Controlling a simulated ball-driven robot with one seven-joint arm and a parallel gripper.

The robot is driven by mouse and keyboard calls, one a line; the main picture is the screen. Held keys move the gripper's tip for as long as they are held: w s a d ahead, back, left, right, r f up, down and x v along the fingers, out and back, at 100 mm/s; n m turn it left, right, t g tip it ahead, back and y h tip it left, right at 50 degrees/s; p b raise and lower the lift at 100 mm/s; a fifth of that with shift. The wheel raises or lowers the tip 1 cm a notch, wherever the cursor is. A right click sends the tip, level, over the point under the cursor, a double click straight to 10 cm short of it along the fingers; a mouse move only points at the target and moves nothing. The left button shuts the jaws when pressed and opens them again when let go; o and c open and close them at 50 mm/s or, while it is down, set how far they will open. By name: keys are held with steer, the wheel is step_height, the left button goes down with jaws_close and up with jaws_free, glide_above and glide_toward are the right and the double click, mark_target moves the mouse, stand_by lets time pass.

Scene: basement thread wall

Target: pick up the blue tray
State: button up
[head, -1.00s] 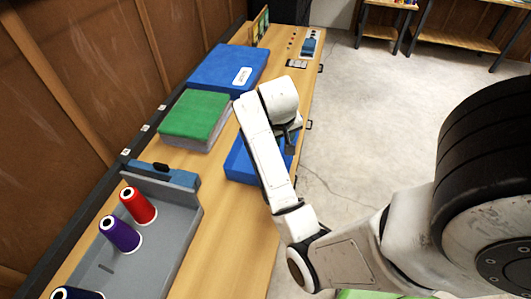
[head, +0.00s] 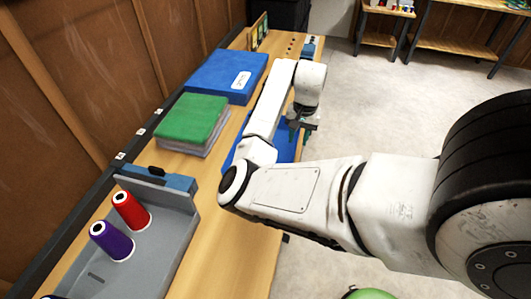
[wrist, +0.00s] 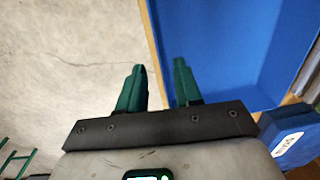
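The blue tray (head: 286,150) lies on the wooden bench, partly hidden behind my arm in the head view. In the wrist view the tray (wrist: 245,45) fills the upper right, with its left wall and rim running between my fingers. My gripper (wrist: 159,66) has its two green fingers apart with nothing held between them. The right finger shows over the tray's inside and the left one over the concrete floor. In the head view my gripper (head: 301,127) is at the tray's right side. I cannot tell how far above the rim it is.
A green-topped stack (head: 192,118) and a large blue labelled box (head: 227,75) lie along the wall side of the bench. A grey tray (head: 150,235) holds red (head: 131,208) and purple (head: 112,240) thread spools. Open concrete floor (head: 375,110) lies right of the bench.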

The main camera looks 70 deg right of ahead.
mark_target(286, 150)
steer(key=shift+w+d+f, duration=0.1)
steer(key=shift+w+f, duration=0.05)
steer(key=shift+f, duration=1.4)
steer(key=shift+w+f, duration=0.15)
steer(key=shift+f, duration=1.4)
jaws_close()
